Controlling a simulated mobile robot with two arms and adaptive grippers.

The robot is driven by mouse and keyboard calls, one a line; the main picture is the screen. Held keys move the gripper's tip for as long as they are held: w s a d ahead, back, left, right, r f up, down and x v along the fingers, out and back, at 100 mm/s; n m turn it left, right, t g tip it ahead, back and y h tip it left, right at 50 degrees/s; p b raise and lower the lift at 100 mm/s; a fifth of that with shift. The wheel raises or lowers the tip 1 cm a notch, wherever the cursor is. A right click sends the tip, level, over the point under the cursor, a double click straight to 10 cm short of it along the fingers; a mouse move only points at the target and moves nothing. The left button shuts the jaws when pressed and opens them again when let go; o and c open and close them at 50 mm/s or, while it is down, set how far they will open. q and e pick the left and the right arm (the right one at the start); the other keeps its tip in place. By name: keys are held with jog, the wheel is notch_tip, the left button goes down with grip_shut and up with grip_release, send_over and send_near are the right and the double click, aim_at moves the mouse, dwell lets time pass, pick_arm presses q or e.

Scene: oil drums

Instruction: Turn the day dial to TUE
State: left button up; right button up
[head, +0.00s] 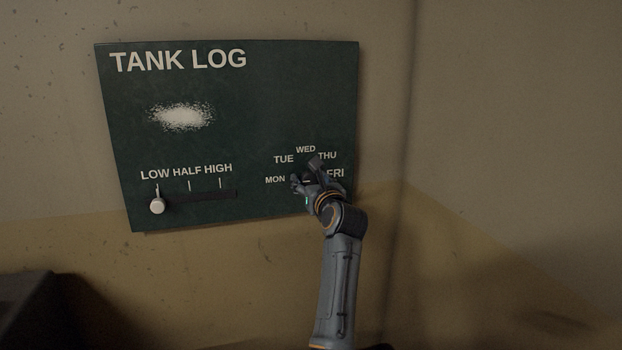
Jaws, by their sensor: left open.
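The dark green TANK LOG board (270,90) hangs on the wall. At its lower right, the day labels MON, TUE, WED, THU and FRI form an arc. My left gripper (306,173) is open in front of the middle of this arc, its fingers spread below WED. The gripper covers the place of the day dial, so I cannot tell which day the dial points to or whether the fingers touch it. My right gripper is not in view.
A slider with a pale round knob (157,205) is at the board's lower left, under LOW. A white smudge (181,116) is above it. A dark object (25,300) is at the bottom left. The wall right of the board is bare.

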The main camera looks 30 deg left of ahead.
pick_arm(q)
jog(key=shift+s+d+r, duration=0.1)
jog(key=shift+s, duration=0.05)
jog(key=c, duration=1.1)
jog(key=shift+r+p, duration=0.1)
jog(key=shift+p, duration=0.3)
jog(key=shift+c, duration=0.2)
jog(key=shift+r+m+p, duration=0.1)
jog(key=shift+m+p, duration=0.5)
jog(key=shift+p, duration=0.05)
jog(key=m+p, duration=0.5)
jog(key=p, duration=0.2)
jog(key=shift+m, duration=0.3)
jog(key=shift+m+p, duration=0.7)
jog(key=shift+p, duration=0.35)
jog(key=shift+f+m+p, duration=0.2)
jog(key=shift+m+p, duration=0.1)
jog(key=shift+p, duration=0.05)
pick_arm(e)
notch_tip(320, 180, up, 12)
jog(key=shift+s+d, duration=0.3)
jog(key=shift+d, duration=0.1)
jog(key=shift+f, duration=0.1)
